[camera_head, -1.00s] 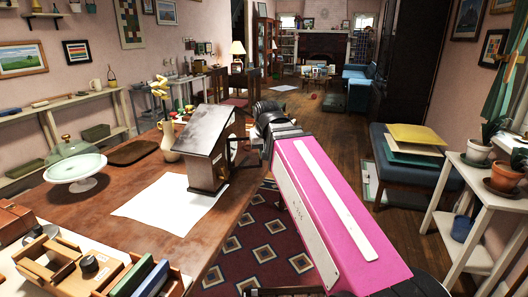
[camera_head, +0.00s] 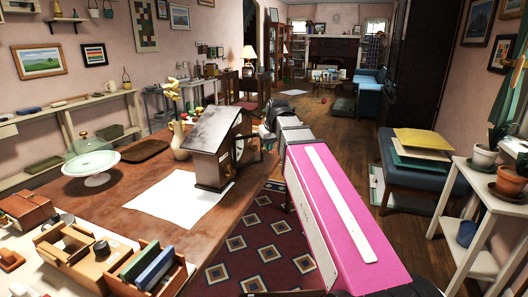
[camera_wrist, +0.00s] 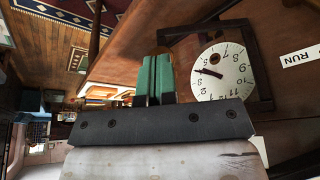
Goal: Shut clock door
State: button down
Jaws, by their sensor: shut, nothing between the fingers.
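The clock (camera_head: 211,172) is a wooden case with a dark slanted roof, standing on a white sheet on the brown table. In the wrist view its white dial (camera_wrist: 222,72) shows upside down. The clock door is a dark open frame (camera_wrist: 266,92), seen around part of the dial and standing off it. In the head view the door (camera_head: 248,158) juts out from the clock's right side, so it is open. My gripper (camera_wrist: 155,62) is shut and empty, its green fingers beside the dial and near the door frame. I cannot tell whether they touch the frame.
The white sheet (camera_head: 160,205) lies on the table (camera_head: 110,215). A vase (camera_head: 180,141) stands behind the clock, and a domed cake stand (camera_head: 91,164) stands to the left. Boxes fill the front left. Patterned rug (camera_head: 262,240) covers the floor beside the table.

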jog(key=w+a+n+g+y, duration=0.1)
jog(key=w+a+n, duration=0.3)
jog(key=w, duration=0.5)
jog(key=shift+n+g+y, duration=0.4)
jog(key=shift+n, duration=1)
